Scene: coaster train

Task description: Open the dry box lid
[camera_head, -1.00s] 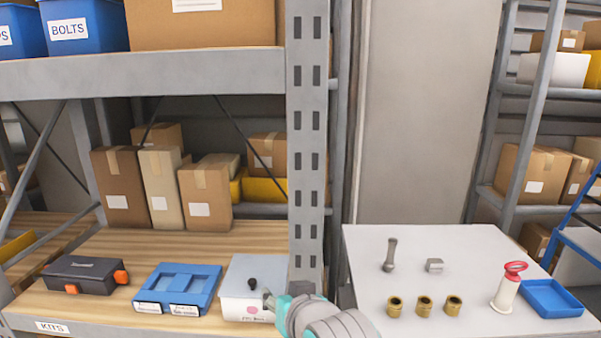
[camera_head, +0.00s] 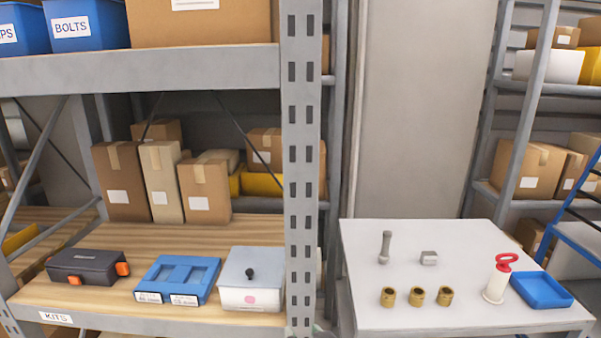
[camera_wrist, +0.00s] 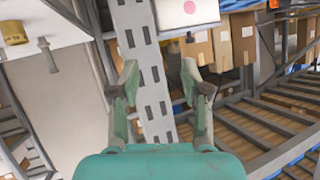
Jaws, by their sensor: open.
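The dry box (camera_head: 251,297) is a pale grey-white box with a flat lid (camera_head: 235,266), a black knob (camera_head: 250,273) and a pink round label. It stands at the right end of the wooden shelf beside the upright post, and its lid is shut. In the wrist view the box (camera_wrist: 172,14) shows upside down at the top edge, with the knob (camera_wrist: 189,38) below it. My gripper (camera_wrist: 161,80) is open and empty, with its fingers apart from the box and the grey post between them in the picture. The head view does not show the fingers.
A perforated post (camera_head: 301,170) stands right of the box. A blue tray (camera_head: 178,280) and a dark case (camera_head: 85,267) lie to its left. Cartons (camera_head: 205,190) stand behind.

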